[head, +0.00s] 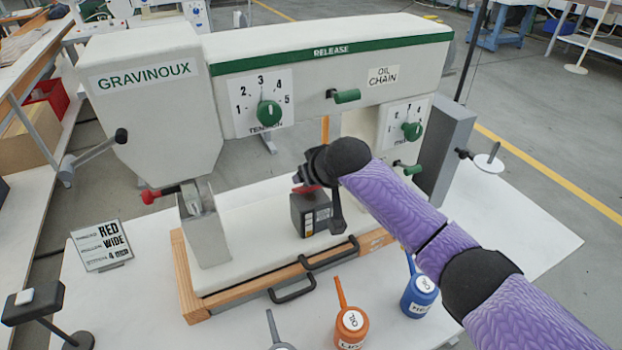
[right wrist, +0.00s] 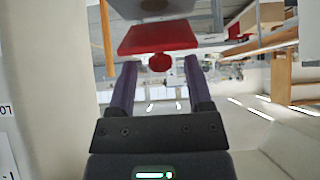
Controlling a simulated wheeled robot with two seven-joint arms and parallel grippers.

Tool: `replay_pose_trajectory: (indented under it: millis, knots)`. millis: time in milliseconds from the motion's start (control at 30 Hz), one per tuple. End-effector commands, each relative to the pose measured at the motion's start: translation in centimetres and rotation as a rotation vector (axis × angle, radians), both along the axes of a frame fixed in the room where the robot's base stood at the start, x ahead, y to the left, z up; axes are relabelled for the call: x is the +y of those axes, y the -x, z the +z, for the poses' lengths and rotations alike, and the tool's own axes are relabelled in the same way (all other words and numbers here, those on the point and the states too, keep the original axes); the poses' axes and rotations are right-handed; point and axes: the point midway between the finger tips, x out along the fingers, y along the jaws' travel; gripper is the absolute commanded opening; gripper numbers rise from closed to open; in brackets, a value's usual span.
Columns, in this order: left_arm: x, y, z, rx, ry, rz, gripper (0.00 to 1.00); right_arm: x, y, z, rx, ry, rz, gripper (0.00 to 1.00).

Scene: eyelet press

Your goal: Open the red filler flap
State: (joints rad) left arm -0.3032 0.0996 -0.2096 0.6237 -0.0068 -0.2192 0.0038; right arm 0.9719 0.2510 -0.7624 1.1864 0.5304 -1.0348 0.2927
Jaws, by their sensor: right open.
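The red filler flap (head: 306,188) shows as a small red edge on top of a dark box (head: 310,216) beneath the machine's arm. In the head view my right gripper and wrist hide most of it. In the right wrist view the red flap (right wrist: 158,38) lies just ahead of my fingers, with a round red knob (right wrist: 160,62) in front of it. My right gripper (right wrist: 159,68) is open, its two purple fingers apart to either side of the knob. I cannot tell whether they touch it. My left gripper is not in view.
The white machine (head: 260,70) rises behind my right arm. Black handles (head: 294,290) stick out at its wooden base (head: 188,285). An orange oil can (head: 351,325) and a blue can (head: 420,297) stand in front. A red-tipped lever (head: 152,196) is at left.

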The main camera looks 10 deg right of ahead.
Motion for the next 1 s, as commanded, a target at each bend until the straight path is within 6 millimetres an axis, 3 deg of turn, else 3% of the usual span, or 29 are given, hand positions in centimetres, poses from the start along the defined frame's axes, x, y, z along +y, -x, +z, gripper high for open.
replay_pose_trajectory:
  millis: [200, 500, 1000]
  knots:
    - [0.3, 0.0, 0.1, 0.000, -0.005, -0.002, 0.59, 0.0, 0.0, 0.1, -0.001, -0.001, 0.001, 0.65]
    - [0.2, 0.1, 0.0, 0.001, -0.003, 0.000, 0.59, 0.0, 0.0, 0.0, 0.000, -0.001, 0.001, 0.02]
    - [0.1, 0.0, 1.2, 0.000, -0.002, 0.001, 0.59, 0.3, -0.7, 0.5, 0.116, 0.036, 0.000, 0.00]
